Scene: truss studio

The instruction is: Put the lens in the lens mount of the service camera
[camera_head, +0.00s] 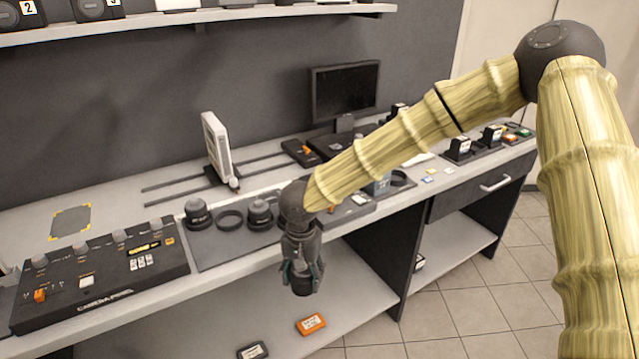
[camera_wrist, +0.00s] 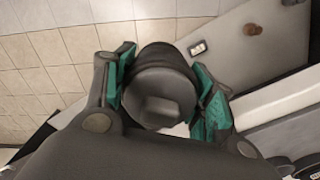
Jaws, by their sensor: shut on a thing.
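My gripper (camera_head: 302,272) hangs in front of the bench's front edge, over the lower shelf. Its fingers, with green pads in the wrist view (camera_wrist: 163,88), are shut on a black round lens (camera_wrist: 160,100). In the head view the lens (camera_head: 301,285) is a small dark cylinder below the fingers. Its far end is hidden. I cannot tell for sure which device is the service camera, and no lens mount is clearly visible. A white upright device (camera_head: 216,145) stands on rails at the back of the bench.
A dark mat (camera_head: 215,258) holds two black lens-like pieces (camera_head: 198,213) (camera_head: 260,212) and a dark ring (camera_head: 230,220). A control panel (camera_head: 95,275) sits left. A monitor (camera_head: 345,92) stands behind. An orange box (camera_head: 311,324) lies on the lower shelf. Floor in front is clear.

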